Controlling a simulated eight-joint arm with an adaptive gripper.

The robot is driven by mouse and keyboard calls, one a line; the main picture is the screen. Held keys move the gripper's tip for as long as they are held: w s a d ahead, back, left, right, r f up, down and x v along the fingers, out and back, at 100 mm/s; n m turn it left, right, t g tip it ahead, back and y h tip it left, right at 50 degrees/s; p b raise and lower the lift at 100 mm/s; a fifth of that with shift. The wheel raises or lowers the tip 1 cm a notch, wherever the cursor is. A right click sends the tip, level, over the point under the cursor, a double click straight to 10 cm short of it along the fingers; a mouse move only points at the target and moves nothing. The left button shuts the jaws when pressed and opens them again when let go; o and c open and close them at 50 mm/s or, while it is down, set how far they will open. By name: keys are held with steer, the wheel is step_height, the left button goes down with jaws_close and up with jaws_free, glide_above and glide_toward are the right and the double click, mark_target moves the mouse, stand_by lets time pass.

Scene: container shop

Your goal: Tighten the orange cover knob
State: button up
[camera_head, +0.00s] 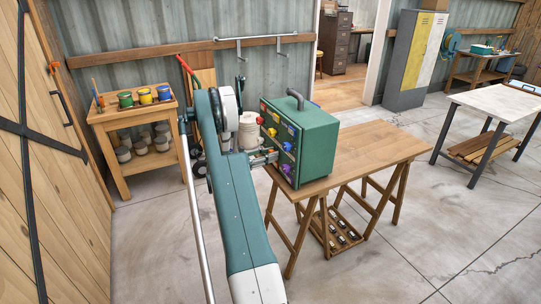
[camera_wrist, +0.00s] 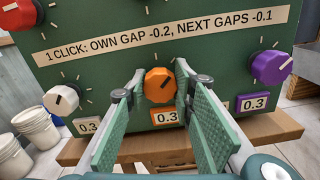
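The orange knob (camera_wrist: 159,85) is on the front of a green box (camera_wrist: 215,40), with a dark pointer mark on its face. A plate below it reads 0.3 (camera_wrist: 165,118). My gripper (camera_wrist: 160,80) is open, with one finger on each side of the orange knob. A narrow gap shows between the left finger and the knob; I cannot tell whether the right finger touches it. In the head view the green box (camera_head: 313,140) stands on a wooden table (camera_head: 375,150), and my gripper (camera_head: 265,157) is at its knob side.
A white knob (camera_wrist: 61,100) and a purple knob (camera_wrist: 271,67) flank the orange one, each with a 0.3 plate. A red knob (camera_wrist: 20,12) is at upper left. A strip (camera_wrist: 160,35) reads "1 CLICK: OWN GAP -0.2, NEXT GAPS -0.1". White buckets (camera_wrist: 35,128) stand at left.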

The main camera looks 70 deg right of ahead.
steer(key=shift+m, duration=0.4)
steer(key=m+b, duration=0.2)
steer(key=m, duration=0.1)
steer(key=shift+f, duration=0.1)
steer(key=m+b, duration=0.2)
steer(key=m, duration=0.3)
stand_by(0.4)
steer(key=o, duration=0.9)
steer(key=shift+a, duration=0.1)
steer(key=v, duration=1.2)
